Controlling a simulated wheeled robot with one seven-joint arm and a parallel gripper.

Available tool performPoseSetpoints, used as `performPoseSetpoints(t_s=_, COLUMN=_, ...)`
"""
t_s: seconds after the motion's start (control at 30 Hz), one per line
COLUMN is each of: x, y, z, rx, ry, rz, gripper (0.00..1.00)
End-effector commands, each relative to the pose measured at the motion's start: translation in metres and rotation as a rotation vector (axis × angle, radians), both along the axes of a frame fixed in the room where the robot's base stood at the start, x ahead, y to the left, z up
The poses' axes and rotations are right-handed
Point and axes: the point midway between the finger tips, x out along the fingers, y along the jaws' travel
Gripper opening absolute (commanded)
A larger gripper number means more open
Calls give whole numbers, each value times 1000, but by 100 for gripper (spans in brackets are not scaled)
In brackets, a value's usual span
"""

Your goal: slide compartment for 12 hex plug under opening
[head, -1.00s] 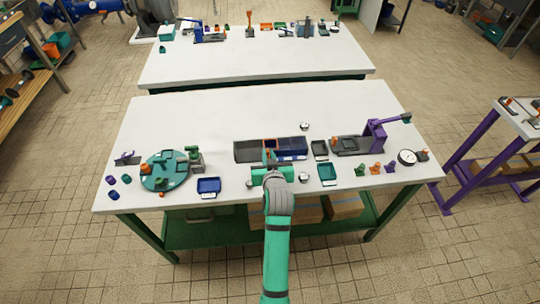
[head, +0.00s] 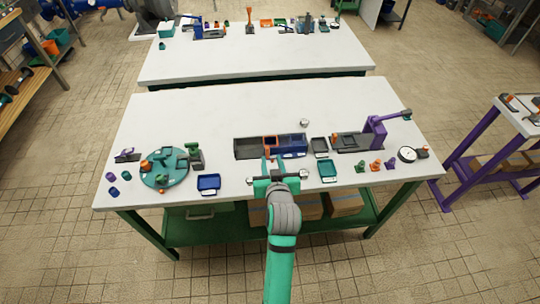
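A long dark tray (head: 246,149) lies across the middle of the near table. An orange-rimmed opening (head: 270,137) stands at its middle, and blue compartments (head: 292,142) fill the part to its right. Labels on the compartments are too small to read, so I cannot tell which one is for the 12 hex plug. My gripper (head: 275,162) is just in front of the tray, below the orange opening. Its two teal fingers are apart with nothing seen between them. I cannot tell whether a finger touches the tray.
A round teal turntable (head: 164,180) with small parts and a blue tray (head: 208,183) are at left. Dark and teal trays (head: 327,169), a purple lever device (head: 375,130), several small plugs and a dial gauge (head: 407,154) are at right. The table's back is clear.

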Motion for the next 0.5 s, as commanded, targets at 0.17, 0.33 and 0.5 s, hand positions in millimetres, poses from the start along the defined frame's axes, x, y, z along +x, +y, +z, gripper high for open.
performPoseSetpoints(t_s=0.17, x=-23, y=-4, z=9, rx=1, ry=0, rz=0, gripper=30)
performPoseSetpoints(t_s=0.33, x=-31, y=-5, z=13, rx=1, ry=-1, rz=0, gripper=30)
performPoseSetpoints(t_s=0.5, x=-32, y=-5, z=14, rx=1, ry=-1, rz=0, gripper=30)
